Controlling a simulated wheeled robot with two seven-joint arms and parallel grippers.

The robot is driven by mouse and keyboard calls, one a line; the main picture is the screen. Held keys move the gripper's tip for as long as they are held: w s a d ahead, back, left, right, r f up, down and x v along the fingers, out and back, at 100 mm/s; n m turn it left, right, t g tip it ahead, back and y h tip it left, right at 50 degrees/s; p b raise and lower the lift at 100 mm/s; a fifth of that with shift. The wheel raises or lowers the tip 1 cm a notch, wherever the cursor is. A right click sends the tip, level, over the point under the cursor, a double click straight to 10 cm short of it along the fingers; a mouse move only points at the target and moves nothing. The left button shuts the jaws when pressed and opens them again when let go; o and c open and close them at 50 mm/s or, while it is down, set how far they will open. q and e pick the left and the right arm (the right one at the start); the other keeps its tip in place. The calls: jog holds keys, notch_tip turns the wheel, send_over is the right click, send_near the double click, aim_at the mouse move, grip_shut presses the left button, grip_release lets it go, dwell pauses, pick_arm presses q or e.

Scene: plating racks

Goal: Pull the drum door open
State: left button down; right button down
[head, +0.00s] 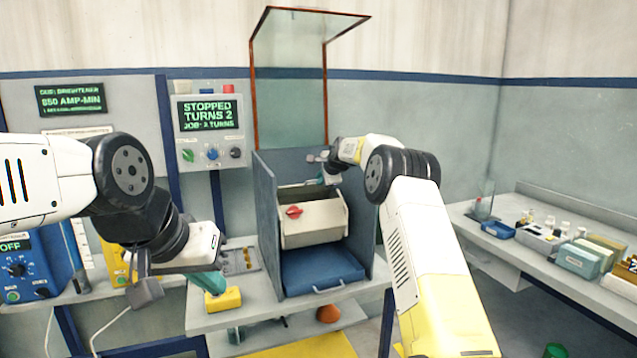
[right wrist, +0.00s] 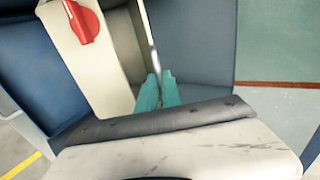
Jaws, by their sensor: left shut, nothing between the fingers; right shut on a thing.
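The drum (head: 312,222) is a beige box with a red knob (head: 294,211), inside an open-fronted blue cabinet. My right gripper (head: 326,179) is at the drum's upper right edge. In the right wrist view its teal fingers (right wrist: 157,92) are closed on a thin pale edge, which looks like part of the drum door (right wrist: 148,35); the fingers hide most of the grip. The red knob (right wrist: 80,20) shows at upper left there. My left gripper (head: 207,284) is shut and empty, low at the left, close to a yellow block (head: 223,299); I cannot tell whether they touch.
A blue tray (head: 322,268) lies below the drum. A clear red-framed panel (head: 290,75) stands raised above the cabinet. A control panel (head: 208,128) reads "STOPPED TURNS 2". The right-hand bench (head: 470,214) holds several boxes and bottles. The cabinet walls (head: 266,225) flank the drum closely.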

jog(key=c, duration=1.5)
grip_release()
jog(key=shift+v, duration=3.9)
